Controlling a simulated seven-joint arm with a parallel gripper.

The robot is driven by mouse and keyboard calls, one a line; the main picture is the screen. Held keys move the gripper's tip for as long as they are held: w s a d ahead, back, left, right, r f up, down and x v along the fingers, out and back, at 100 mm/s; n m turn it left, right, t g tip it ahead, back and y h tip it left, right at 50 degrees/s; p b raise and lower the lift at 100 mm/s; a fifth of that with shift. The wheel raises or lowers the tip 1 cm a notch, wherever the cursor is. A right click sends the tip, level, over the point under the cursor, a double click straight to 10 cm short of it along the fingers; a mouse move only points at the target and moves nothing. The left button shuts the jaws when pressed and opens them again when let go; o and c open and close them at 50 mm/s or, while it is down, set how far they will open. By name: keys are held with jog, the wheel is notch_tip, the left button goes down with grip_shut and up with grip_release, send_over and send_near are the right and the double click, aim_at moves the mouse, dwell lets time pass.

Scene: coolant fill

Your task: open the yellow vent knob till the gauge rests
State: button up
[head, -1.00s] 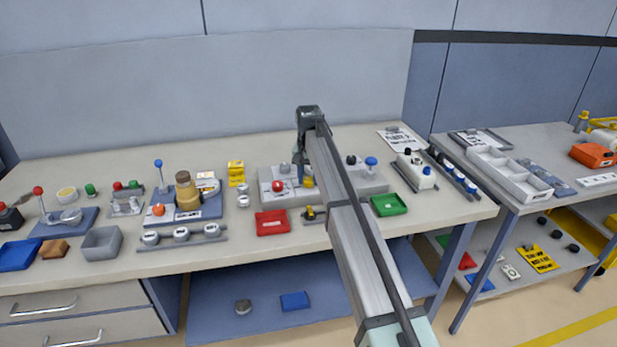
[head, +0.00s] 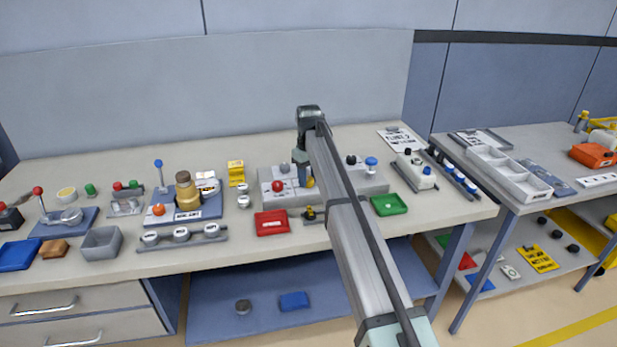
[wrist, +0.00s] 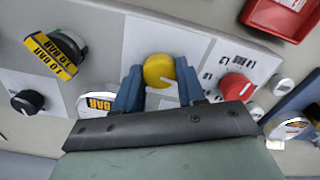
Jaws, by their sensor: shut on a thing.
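The yellow vent knob (wrist: 159,70) sits on a white plate on a grey panel. In the wrist view my gripper (wrist: 159,84) has one blue finger on each side of it and is shut on it. In the head view a little of the knob (head: 310,182) shows beside my gripper (head: 301,180). A round white dial marked BAR (wrist: 97,104) is partly hidden behind the left finger in the wrist view. Its needle cannot be read.
A red knob (wrist: 236,87) stands close to the right of the fingers. To the left are a black knob (wrist: 28,102) and a dark knob with a yellow label (wrist: 55,54). A red tray (head: 271,223) and a green tray (head: 388,205) lie near the bench front.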

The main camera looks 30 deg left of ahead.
aim_at(309, 179)
jog(key=shift+n, duration=0.4)
jog(key=o, duration=1.1)
jog(key=shift+c, duration=0.2)
jog(key=shift+r, duration=0.1)
notch_tip(309, 179, up, 14)
dwell(0.4)
